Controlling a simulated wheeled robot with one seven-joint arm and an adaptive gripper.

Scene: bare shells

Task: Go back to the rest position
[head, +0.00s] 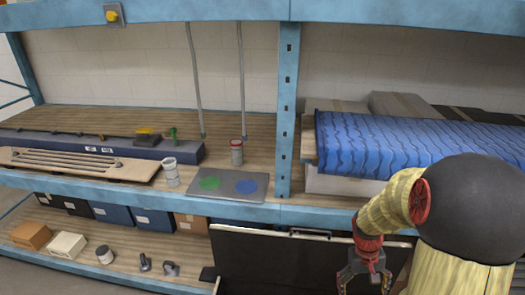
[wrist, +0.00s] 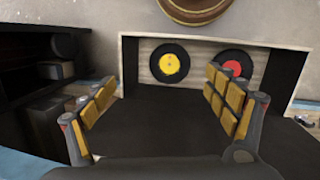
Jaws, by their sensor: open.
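My gripper (head: 364,280) hangs at the lower right of the head view, in front of the lower shelf and a dark panel. Its two padded fingers stand wide apart in the wrist view (wrist: 160,98), with nothing between them. Beyond the fingers, the wrist view shows a pale-framed panel or box with a yellow disc (wrist: 170,64) and a red disc (wrist: 236,63) on its back. My arm bends down from the right. The fingertips touch nothing that I can see.
A blue-framed shelf (head: 240,215) spans the head view. A dark flat case (head: 270,262) stands below. A blue cover (head: 400,145) lies behind my arm.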

